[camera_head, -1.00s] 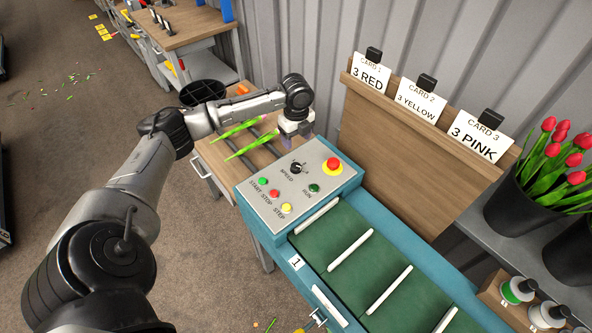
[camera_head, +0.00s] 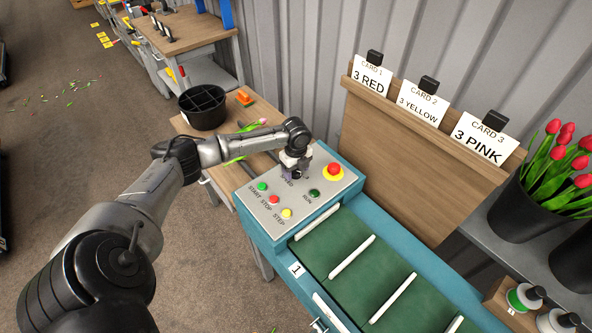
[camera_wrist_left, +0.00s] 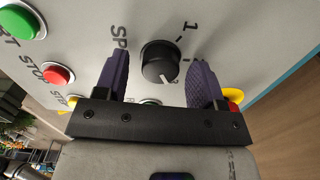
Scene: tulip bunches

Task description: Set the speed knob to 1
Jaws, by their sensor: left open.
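The black speed knob (camera_wrist_left: 160,61) sits on the grey control panel (camera_head: 327,203). In the left wrist view its white pointer mark faces the lower side of the picture, away from the printed 1 at the upper right. My left gripper (camera_head: 293,174) is over the panel, open, and hides the knob in the head view. In the left wrist view the purple fingers of the left gripper (camera_wrist_left: 161,72) stand on either side of the knob, with gaps visible. Whether the fingertips are level with it is unclear. My right gripper is out of view.
The green conveyor (camera_head: 340,238) extends lower right.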

